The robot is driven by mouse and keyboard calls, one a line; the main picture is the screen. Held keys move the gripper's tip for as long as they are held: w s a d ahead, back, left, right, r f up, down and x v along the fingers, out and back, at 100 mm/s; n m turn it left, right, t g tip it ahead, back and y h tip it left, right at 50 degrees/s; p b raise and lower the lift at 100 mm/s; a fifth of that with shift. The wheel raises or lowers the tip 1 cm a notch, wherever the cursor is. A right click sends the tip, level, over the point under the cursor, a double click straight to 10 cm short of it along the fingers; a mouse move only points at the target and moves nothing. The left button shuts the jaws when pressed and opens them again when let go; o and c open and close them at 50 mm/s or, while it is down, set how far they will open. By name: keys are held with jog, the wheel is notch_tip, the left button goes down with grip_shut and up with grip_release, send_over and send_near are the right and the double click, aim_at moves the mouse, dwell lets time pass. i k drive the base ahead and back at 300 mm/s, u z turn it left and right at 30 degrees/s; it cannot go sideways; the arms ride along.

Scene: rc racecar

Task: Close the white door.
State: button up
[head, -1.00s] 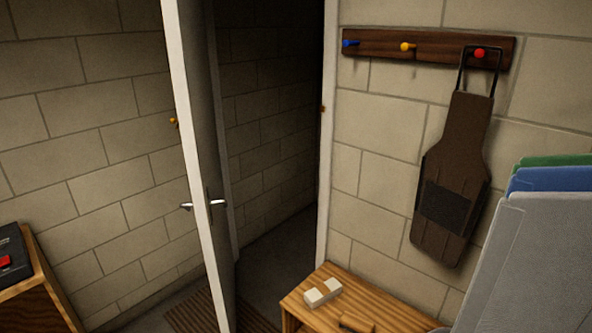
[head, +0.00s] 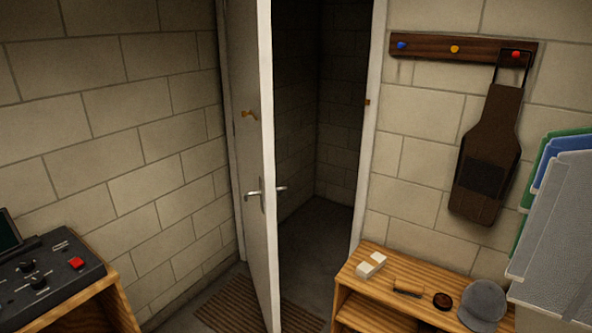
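The white door (head: 248,150) stands ajar in its white frame (head: 372,130). Its free edge points toward me, and the dark space behind it shows to its right. Silver lever handles (head: 254,194) stick out on both faces near the free edge. A small brass hook or latch piece (head: 249,114) sits higher on the door's left face. A matching small brass piece (head: 367,102) is on the right door post. My gripper is not in view.
A wooden bench (head: 350,285) holding a white block, a brush, a dark round thing and a grey cap stands right of the doorway. A control box (head: 45,283) sits on a wooden stand at left. A striped mat (head: 232,303) lies under the door. Grey, blue and green panels (head: 560,210) are at far right.

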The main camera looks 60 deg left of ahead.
aim_at(249, 21)
jog(key=z, duration=0.2)
jog(key=k, duration=0.4)
jog(key=u, duration=2.6)
jog(key=i, duration=0.95)
jog(key=u, duration=0.35)
jog(key=k, duration=0.35)
jog(key=z, duration=0.8)
jog(key=i, duration=1.5)
jog(key=u, duration=0.35)
